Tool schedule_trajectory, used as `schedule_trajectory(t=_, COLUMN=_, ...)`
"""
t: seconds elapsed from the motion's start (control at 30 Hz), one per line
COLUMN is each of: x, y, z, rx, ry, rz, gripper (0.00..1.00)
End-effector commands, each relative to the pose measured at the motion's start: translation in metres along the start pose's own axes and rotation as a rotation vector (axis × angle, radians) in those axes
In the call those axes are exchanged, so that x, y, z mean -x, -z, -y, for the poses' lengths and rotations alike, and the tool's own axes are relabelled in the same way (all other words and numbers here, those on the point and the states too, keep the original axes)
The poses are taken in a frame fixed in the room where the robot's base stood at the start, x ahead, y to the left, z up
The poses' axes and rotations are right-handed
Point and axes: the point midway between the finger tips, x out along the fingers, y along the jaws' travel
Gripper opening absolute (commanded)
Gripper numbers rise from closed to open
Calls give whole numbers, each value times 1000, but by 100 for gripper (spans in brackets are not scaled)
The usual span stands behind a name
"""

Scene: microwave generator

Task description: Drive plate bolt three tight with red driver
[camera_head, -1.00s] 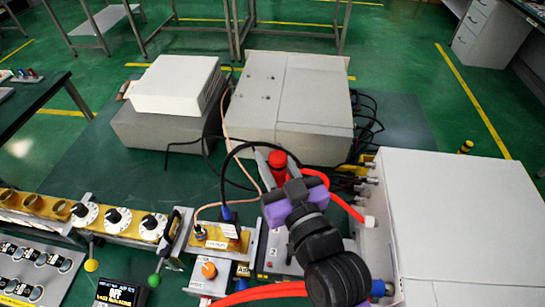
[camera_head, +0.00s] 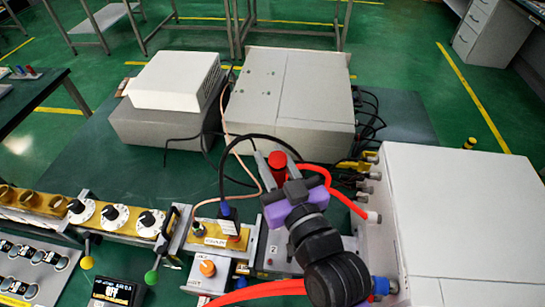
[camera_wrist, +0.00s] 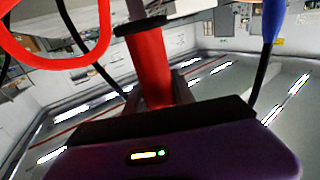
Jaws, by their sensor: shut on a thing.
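The red driver (camera_head: 277,161) stands roughly upright between the fingers of my gripper (camera_head: 278,172). Its red handle (camera_wrist: 151,62) also shows in the wrist view, with a black collar at its upper end in that picture. My gripper is shut on the driver, over the waveguide parts near the middle of the bench. The driver's tip and whatever is below it are hidden behind my purple and black gripper body. I cannot pick out plate bolt three. A grey metal piece marked 2 (camera_head: 272,247) shows just left of my gripper.
A large white cabinet (camera_head: 465,215) stands close on the right. A red hose (camera_head: 345,199) and black cables pass close to my gripper. Grey boxes (camera_head: 315,100) stand behind. Tuner knobs (camera_head: 150,223) and a gold block (camera_head: 214,234) are at left.

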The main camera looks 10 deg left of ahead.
Motion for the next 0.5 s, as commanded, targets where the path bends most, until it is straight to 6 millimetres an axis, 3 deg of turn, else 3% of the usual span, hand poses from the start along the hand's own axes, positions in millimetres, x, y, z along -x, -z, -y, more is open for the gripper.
schedule_trajectory(t=0.5, x=0, y=-23, z=0, rx=0, ry=0, rz=-3, gripper=0)
